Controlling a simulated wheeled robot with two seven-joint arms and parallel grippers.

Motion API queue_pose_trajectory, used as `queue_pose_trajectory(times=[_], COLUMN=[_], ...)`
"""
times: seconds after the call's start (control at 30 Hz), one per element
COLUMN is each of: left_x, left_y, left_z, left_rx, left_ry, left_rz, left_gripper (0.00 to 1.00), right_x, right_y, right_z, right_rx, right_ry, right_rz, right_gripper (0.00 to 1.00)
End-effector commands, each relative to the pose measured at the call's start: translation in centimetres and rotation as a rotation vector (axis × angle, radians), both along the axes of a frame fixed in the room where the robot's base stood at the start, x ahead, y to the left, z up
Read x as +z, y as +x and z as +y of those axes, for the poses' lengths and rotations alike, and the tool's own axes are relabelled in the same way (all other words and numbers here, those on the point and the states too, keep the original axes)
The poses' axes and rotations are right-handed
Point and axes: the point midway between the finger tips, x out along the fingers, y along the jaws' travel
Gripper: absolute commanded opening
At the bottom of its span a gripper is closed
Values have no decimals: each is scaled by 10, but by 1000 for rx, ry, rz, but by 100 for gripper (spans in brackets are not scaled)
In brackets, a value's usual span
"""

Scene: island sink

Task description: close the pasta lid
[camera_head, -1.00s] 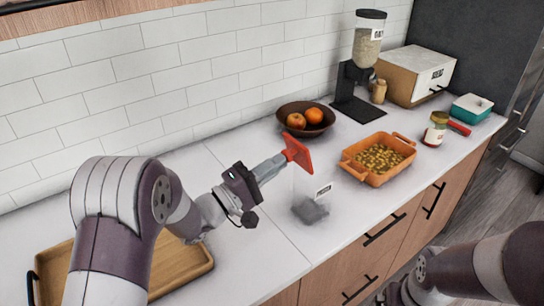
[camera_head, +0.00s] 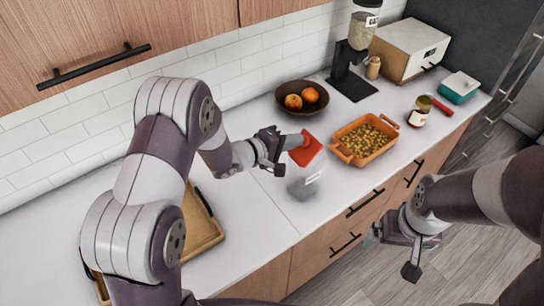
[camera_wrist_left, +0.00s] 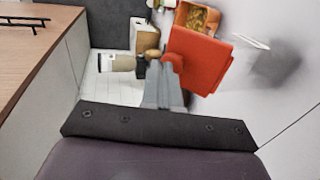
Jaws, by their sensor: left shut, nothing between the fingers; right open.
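The lid also shows large in the left wrist view (camera_wrist_left: 203,60). My left gripper (camera_head: 293,142) is shut and empty, its fingertips at the lid's back face, seemingly touching it. The fingers (camera_wrist_left: 165,88) partly overlap the lid in the left wrist view. My right gripper (camera_head: 376,234) is open and empty, low in front of the counter.
An orange dish (camera_head: 346,154) of pasta stands right of the jar, with a sauce jar (camera_head: 419,112) beyond. A fruit bowl (camera_head: 315,104) and a dispenser (camera_head: 350,84) stand behind. A wooden tray (camera_head: 205,232) lies at left under my arm.

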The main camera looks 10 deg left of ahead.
Motion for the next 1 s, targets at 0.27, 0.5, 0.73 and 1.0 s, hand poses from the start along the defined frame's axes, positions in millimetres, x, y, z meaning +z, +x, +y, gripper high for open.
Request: queue_pose_trajectory(times=[0.27, 0.5, 0.73, 1.0], left_x=[1, -4, -10, -16], left_y=[16, 30, 42, 50], left_z=[-16, -30, -41, -49], left_rx=[-1, 0, 0, 0], left_ry=[0, -1, -1, 25], left_rz=[0, -1, -1, 24], left_gripper=[0, 0, 0, 0], right_x=[11, 12, 16, 26], right_y=[0, 0, 0, 0], right_z=[0, 0, 0, 0], right_rx=[0, 0, 0, 0], right_ry=[0, 0, 0, 0], right_rz=[0, 0, 0, 0], right_gripper=[100, 100, 100, 100])
